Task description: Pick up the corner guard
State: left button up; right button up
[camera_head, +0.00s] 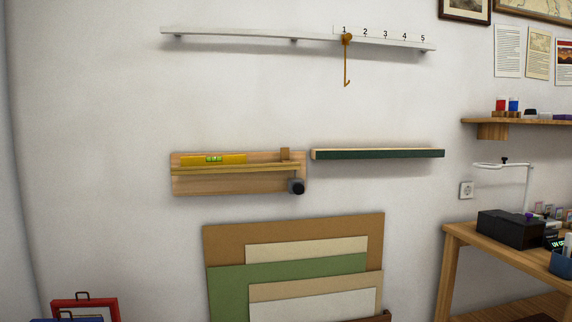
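A small brown block-like piece (284,154) stands upright at the right end of the wooden wall rack (220,186). It may be the corner guard, but it is too small to tell for sure. A yellow spirit level (213,160) with a green vial lies along the same rack, to the left of the brown piece. Neither of my grippers is in view.
A dark green-fronted ledge (377,154) is right of the rack. Above runs a white numbered rail (240,37) with a hanging hook (346,65). Mat boards (225,240) lean below. A wooden table (452,245) with a black box (508,228) stands right.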

aim_at(285, 151)
jog(key=z, duration=1.1)
jog(key=i, duration=1.6)
jog(key=u, duration=0.75)
